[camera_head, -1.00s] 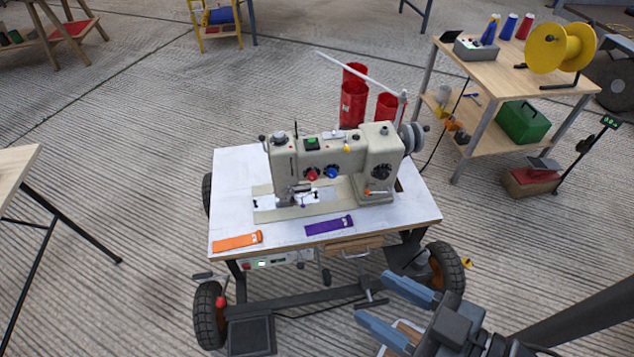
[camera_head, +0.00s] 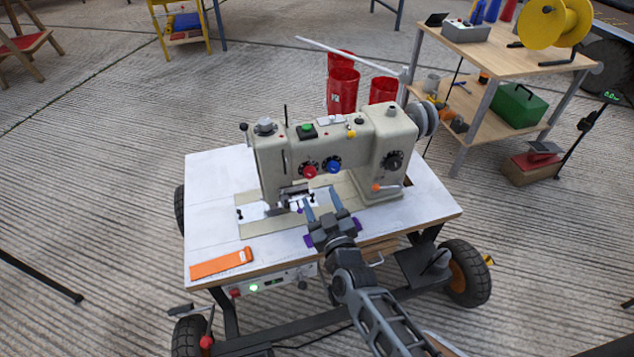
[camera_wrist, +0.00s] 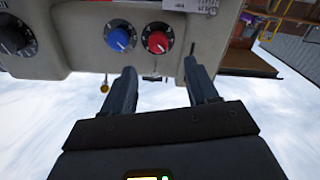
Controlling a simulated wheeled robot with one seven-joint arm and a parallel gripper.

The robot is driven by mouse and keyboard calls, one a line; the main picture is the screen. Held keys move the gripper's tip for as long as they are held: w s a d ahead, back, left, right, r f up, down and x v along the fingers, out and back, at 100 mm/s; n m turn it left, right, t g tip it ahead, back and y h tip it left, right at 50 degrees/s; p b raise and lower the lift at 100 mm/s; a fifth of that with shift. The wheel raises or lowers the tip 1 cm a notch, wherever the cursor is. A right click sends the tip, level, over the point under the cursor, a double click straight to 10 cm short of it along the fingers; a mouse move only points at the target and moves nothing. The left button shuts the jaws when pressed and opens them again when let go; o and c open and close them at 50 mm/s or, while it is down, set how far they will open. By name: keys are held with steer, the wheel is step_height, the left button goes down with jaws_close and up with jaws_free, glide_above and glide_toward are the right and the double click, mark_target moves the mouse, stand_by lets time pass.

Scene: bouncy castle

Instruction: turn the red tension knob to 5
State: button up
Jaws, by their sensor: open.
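The red tension knob (camera_head: 310,171) sits on the front of the cream sewing machine (camera_head: 375,130), left of a blue knob (camera_head: 333,167). In the wrist view the red knob (camera_wrist: 157,42) shows near the top centre, with a numbered black dial around it, and the blue knob (camera_wrist: 118,39) is to its left. My gripper (camera_head: 322,203) is open and empty in front of the machine, a little below the knobs. In the wrist view its two fingers (camera_wrist: 160,80) point toward the machine, apart from the red knob. I cannot read the knob's setting.
The machine stands on a white-topped wheeled table (camera_head: 215,185). An orange strap (camera_head: 222,263) lies at its front left; a purple strap (camera_head: 308,240) is mostly behind my gripper. A black knob (camera_head: 393,160) is farther right on the machine.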

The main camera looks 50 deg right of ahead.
mark_target(311, 174)
steer(key=shift+x, duration=4.05)
steer(key=shift+s+d, duration=0.1)
steer(key=shift+d, duration=0.05)
steer(key=c, duration=1.1)
